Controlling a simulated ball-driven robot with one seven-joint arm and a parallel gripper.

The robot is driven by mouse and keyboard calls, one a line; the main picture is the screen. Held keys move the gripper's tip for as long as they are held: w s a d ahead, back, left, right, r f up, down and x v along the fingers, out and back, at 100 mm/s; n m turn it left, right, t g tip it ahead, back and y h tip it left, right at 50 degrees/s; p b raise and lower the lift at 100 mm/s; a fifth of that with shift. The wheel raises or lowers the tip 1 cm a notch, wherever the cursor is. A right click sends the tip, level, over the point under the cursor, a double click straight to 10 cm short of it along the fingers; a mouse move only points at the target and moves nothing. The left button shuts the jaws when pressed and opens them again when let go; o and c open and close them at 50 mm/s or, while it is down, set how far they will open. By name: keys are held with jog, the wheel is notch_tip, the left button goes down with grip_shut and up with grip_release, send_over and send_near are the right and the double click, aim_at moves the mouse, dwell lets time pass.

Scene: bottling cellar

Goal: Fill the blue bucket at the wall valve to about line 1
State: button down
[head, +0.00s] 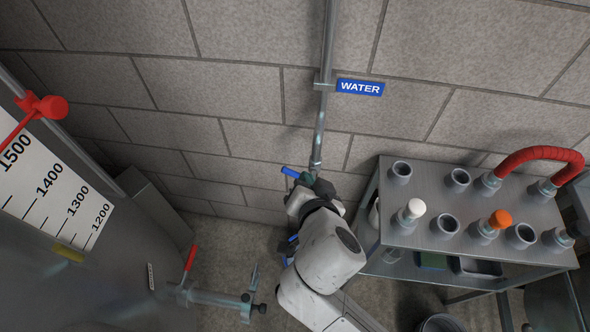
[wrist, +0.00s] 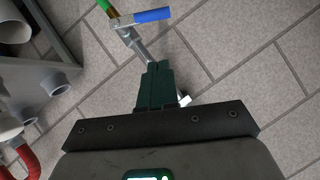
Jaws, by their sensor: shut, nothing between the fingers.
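The wall valve sits at the lower end of a steel pipe (head: 320,135) beside a blue WATER sign (head: 360,87). Its blue lever (head: 290,172) sticks out to the left, at an angle across the pipe; it also shows in the wrist view (wrist: 152,15). My gripper (wrist: 155,70) is shut and empty, its dark green fingers close to the valve's grey lower pipe (wrist: 137,44). I cannot tell whether they touch. A small blue patch (head: 288,247) shows beside my arm, low down; it may be the bucket, mostly hidden. No fill lines or water are visible.
A grey rack (head: 420,240) with cups, a white cap, an orange cap and a red hose (head: 540,155) stands right. A large tank with a scale (head: 55,195) stands left; its red-handled outlet (head: 190,258) juts out low. Some floor is clear between.

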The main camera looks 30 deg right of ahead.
aim_at(294, 176)
jog(key=w+f, duration=0.1)
jog(key=w, duration=0.1)
jog(key=w+f, duration=0.1)
jog(key=f, duration=0.1)
jog(key=w+f, duration=0.2)
jog(key=shift+w+d+f+p, duration=0.2)
jog(key=shift+w+d+p, duration=0.15)
jog(key=shift+w+a+f, duration=0.1)
jog(key=shift+w+f, duration=0.1)
jog(key=shift+f, duration=0.2)
jog(key=shift+a, duration=0.1)
jog(key=shift+w+a+f, duration=0.1)
